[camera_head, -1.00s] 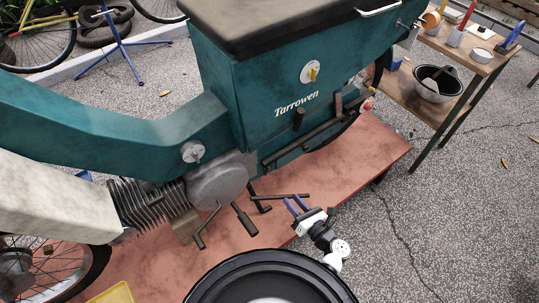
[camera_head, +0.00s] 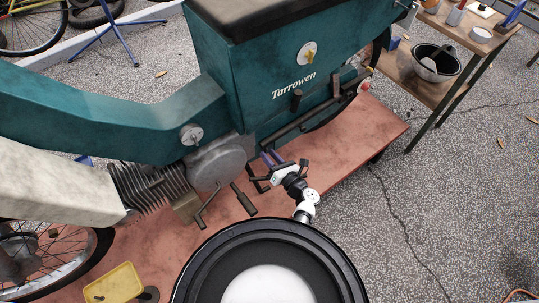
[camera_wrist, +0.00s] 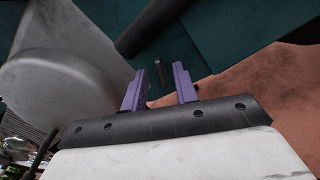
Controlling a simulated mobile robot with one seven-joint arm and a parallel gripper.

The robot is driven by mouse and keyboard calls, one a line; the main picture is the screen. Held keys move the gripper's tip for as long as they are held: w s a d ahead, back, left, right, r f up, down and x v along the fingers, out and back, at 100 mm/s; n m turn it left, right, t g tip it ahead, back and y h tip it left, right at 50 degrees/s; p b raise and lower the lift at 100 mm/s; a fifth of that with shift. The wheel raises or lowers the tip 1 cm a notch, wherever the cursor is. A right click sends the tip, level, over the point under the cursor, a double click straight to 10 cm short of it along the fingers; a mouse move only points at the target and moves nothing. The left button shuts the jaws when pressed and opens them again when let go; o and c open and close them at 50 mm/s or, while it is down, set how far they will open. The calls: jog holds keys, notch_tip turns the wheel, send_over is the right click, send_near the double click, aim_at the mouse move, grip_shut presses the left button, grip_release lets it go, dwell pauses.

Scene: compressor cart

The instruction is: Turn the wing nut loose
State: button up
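A teal moped labelled Tarrowen carries two knob-like fittings in the head view. One is a pale round plate with a yellow handle (camera_head: 309,54) on the upper side panel. The other is a silver disc with a raised wing-like piece (camera_head: 191,135) on the frame, above the engine cover. I cannot tell for sure which is the wing nut. My gripper (camera_head: 270,158) is low beside the moped, right of the engine cover and below both fittings. In the wrist view its purple fingers (camera_wrist: 161,87) are apart, with a small dark bar (camera_wrist: 160,71) beyond the gap.
The round grey engine cover (camera_head: 216,164) and dark pedal levers (camera_head: 243,199) are close left of my gripper. A dark bar (camera_head: 300,123) runs along the lower panel. The red platform (camera_head: 345,150) is clear at right. A wooden bench (camera_head: 420,68) stands back right.

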jog(key=shift+w+a, duration=0.15)
jog(key=shift+w, duration=0.05)
grip_shut()
jog(key=n+b, duration=0.2)
jog(key=n, duration=0.2)
jog(key=shift+s+n+b, duration=0.1)
jog(key=shift+n+b, duration=0.25)
jog(key=shift+n, duration=0.05)
grip_release()
